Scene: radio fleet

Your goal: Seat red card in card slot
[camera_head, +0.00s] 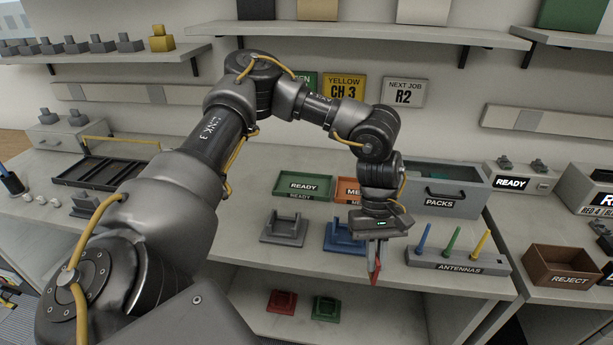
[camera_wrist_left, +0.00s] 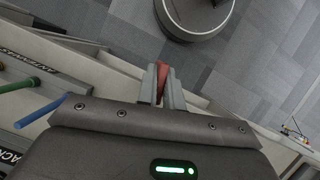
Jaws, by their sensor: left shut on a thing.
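My left gripper (camera_head: 375,262) is in front of the workbench's front edge, pointing down, beside the blue cradle. It is shut on a thin red card (camera_head: 376,275), whose lower end sticks out below the fingertips. In the left wrist view the red card (camera_wrist_left: 162,80) shows between the two fingers (camera_wrist_left: 163,88), over the floor. A grey cradle (camera_head: 284,229) and a blue cradle (camera_head: 342,238) stand on the bench; the gripper partly hides the blue one. I cannot tell which thing holds the card slot. My right gripper is not in view.
An antenna rack (camera_head: 458,263) with upright blue, green and yellow rods stands right of the gripper. Behind are a green READY tray (camera_head: 304,186) and a grey PACKS bin (camera_head: 444,190). A brown REJECT box (camera_head: 562,272) is at right.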

